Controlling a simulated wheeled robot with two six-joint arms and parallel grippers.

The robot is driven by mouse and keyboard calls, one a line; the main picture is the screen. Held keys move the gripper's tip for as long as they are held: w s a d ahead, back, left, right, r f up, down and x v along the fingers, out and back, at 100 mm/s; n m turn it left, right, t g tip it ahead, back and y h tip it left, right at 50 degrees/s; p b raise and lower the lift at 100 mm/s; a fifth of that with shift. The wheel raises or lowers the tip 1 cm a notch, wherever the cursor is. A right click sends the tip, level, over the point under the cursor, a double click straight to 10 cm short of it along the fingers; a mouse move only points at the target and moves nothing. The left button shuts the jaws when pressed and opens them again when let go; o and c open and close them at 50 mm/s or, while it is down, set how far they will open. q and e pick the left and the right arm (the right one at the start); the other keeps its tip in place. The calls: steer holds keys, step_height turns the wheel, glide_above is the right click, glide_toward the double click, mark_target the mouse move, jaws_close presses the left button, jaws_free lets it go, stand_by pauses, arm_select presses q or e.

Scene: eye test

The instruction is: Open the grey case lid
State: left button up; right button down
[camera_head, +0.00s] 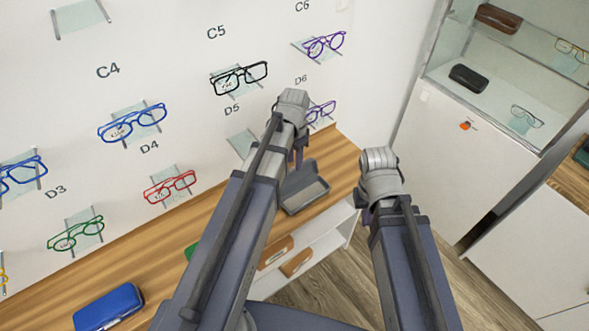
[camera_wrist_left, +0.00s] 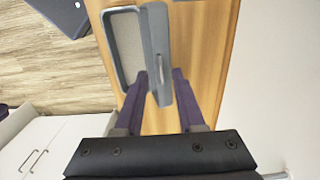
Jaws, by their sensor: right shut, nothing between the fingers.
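The grey case (camera_head: 306,197) lies on the wooden counter, with its lid (camera_head: 298,175) raised from the base. In the left wrist view, the open case base (camera_wrist_left: 127,50) shows its pale lining, and the lid (camera_wrist_left: 156,40) stands up beside it. My left gripper (camera_head: 298,158) points down at the lid, partly hidden by its own wrist in the head view. In the left wrist view, its two dark fingers (camera_wrist_left: 160,80) are on either side of the lid and appear to touch it. My right gripper (camera_head: 379,158) is shut and empty, right of the case and apart from it.
A blue case (camera_head: 108,307) lies on the counter (camera_head: 150,255) at lower left. A green item (camera_head: 191,251) is partly hidden by my left arm. Glasses hang on the wall behind. A glass cabinet (camera_head: 470,125) stands at right. Open floor lies between counter and cabinet.

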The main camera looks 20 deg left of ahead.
arm_select(q)
steer(key=shift+f+b, duration=0.45)
steer(key=shift+f, duration=0.45)
steer(key=shift+c, duration=0.3)
jaws_close()
steer(key=shift+s, duration=0.1)
stand_by(0.4)
